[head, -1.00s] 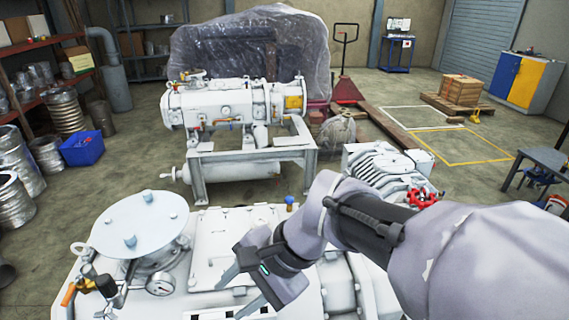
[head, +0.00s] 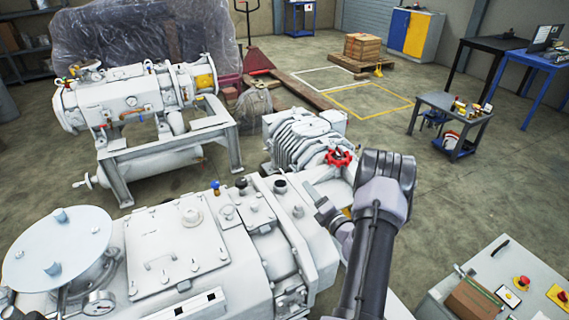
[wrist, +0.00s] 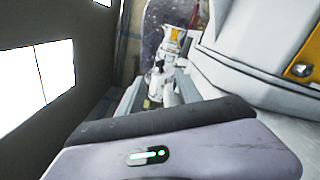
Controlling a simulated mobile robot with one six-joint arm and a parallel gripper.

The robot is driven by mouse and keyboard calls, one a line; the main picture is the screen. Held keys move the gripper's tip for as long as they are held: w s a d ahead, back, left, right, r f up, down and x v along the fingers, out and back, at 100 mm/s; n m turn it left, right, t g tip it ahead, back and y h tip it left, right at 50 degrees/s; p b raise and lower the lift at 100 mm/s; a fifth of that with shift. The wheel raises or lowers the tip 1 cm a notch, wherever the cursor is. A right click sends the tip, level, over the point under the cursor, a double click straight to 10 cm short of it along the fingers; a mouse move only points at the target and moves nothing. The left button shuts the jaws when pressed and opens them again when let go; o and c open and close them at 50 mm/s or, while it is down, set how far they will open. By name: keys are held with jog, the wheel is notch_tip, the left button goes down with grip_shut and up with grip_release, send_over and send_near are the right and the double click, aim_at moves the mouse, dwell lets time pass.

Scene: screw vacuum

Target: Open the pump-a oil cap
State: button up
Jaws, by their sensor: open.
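The near white pump (head: 255,262) fills the lower left of the head view. Small fittings stand on its top: a blue-topped one (head: 215,187), a dark one (head: 241,186) and a black cap-like one (head: 281,186). I cannot tell which of them is the oil cap, or whether this pump is pump-a. My gripper (head: 324,207) is just right of the pump's right end in the head view, apart from these fittings. Its fingers are partly hidden by my arm there. In the wrist view the two grey fingers stand apart with nothing held between them (wrist: 157,92).
A red handwheel (head: 339,157) on a ribbed unit (head: 302,137) is close beyond my gripper. A second white pump (head: 135,105) stands on a frame at the back left. A control table (head: 460,300) is at the lower right. The floor between is clear.

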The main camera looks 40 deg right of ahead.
jog(key=b+x, duration=0.1)
jog(key=x, duration=0.4)
jog(key=b+x, duration=0.1)
jog(key=x, duration=0.4)
jog(key=b+x, duration=0.2)
jog(key=x, duration=0.4)
jog(key=shift+w+a+f, duration=0.1)
jog(key=shift+w+a, duration=0.1)
jog(key=shift+a, duration=0.05)
jog(key=shift+w+d, duration=0.15)
jog(key=shift+w, duration=0.2)
grip_shut()
